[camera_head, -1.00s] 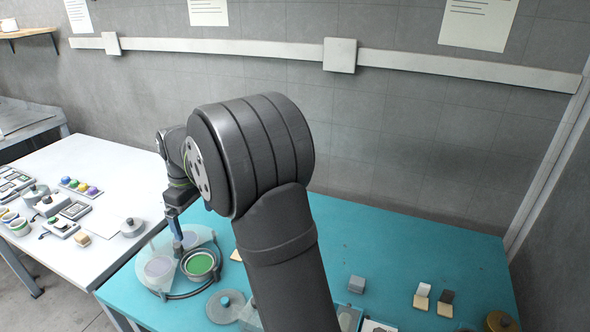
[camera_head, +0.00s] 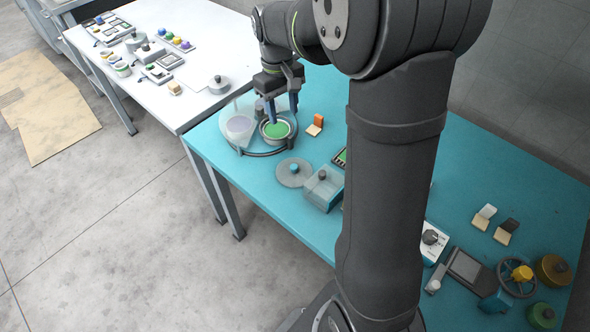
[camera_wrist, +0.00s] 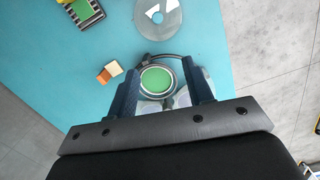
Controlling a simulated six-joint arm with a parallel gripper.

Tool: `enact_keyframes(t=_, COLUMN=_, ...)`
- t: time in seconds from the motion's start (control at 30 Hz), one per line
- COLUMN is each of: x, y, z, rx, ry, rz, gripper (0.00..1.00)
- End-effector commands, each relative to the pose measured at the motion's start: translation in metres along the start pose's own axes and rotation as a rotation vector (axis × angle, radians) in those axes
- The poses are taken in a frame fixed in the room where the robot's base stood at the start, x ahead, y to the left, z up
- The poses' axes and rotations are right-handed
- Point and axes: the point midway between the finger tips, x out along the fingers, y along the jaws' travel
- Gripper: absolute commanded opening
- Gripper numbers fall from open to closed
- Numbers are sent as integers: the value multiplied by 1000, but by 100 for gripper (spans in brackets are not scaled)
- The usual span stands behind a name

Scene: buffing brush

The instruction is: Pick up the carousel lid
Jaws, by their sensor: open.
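A flat grey disc with a blue-green centre knob (camera_head: 294,172), which looks like the carousel lid, lies on the teal table in front of the carousel. In the wrist view, this disc (camera_wrist: 157,17) is at the top centre, beyond the fingertips, with white wedge-like marks. The carousel (camera_head: 238,127) has a clear cover and holds a green round pad in a dish (camera_head: 276,130). My gripper (camera_head: 281,109) is open and empty above that dish. In the wrist view, the green pad (camera_wrist: 157,79) shows between the fingers (camera_wrist: 159,68).
An orange and tan block pair (camera_head: 316,124) sits right of the carousel. A white table (camera_head: 190,88) with small parts is at the left. My arm hides the table's middle.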

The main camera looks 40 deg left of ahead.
Motion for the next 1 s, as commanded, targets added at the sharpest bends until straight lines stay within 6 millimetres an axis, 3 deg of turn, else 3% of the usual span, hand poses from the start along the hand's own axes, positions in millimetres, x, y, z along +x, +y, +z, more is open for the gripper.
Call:
enact_keyframes(t=0.17, x=23, y=-4, z=8, rx=19, ry=-15, rz=-1, gripper=47)
enact_keyframes(t=0.6, x=112, y=-3, z=9, rx=18, ry=-14, rz=-1, gripper=47)
enact_keyframes(t=0.87, x=130, y=-3, z=11, rx=18, ry=-11, rz=0, gripper=47)
enact_keyframes(t=1.0, x=149, y=-1, z=20, rx=18, ry=-14, rz=-1, gripper=47)
